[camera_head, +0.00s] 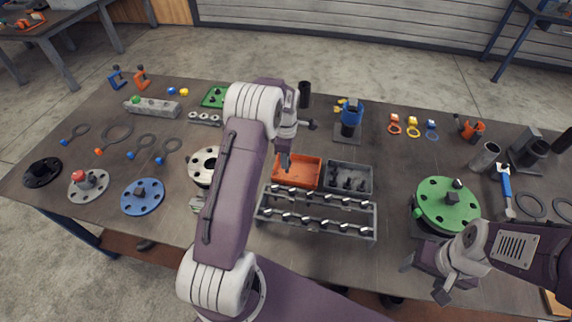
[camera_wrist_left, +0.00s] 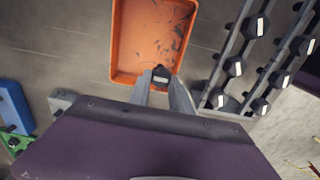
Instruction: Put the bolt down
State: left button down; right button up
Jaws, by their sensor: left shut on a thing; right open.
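My left gripper (camera_head: 286,162) is shut on a dark bolt (camera_wrist_left: 161,73), whose head shows between the fingertips in the left wrist view. The gripper (camera_wrist_left: 164,88) is over the near edge of the orange bin (camera_head: 309,173). In the wrist view the bin (camera_wrist_left: 150,40) looks scuffed and empty. The bolt's shank is hidden, and I cannot tell its height above the bin. My right gripper (camera_head: 424,283) is open and empty at the front right, in front of the green flange (camera_head: 434,196).
A grey bin (camera_head: 366,191) with dark parts stands right of the orange one. A metal rack (camera_head: 318,217) with two rows of bolts is just in front, close to the left gripper. Flanges, rings and tools cover both table sides.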

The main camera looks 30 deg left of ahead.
pick_arm(q)
jog(key=shift+f, duration=1.7)
jog(key=shift+f, duration=0.1)
jog(key=c, duration=1.2)
grip_release()
jog(key=shift+o, duration=0.2)
notch_tip(320, 180, up, 12)
jog(key=s+d+m, duration=0.3)
jog(key=s+m, duration=0.4)
jog(key=s+d+f+m, duration=0.1)
jog(key=s+d+m, duration=0.3)
jog(key=s+m, duration=0.2)
jog(key=s+d+f+m+t, duration=0.1)
jog(key=s+d+m, duration=0.2)
jog(key=s+m, duration=0.4)
jog(key=shift+s+d+f+m+b, duration=0.2)
jog(key=shift+s+d+m+b, duration=0.15)
jog(key=shift+s, duration=0.55)
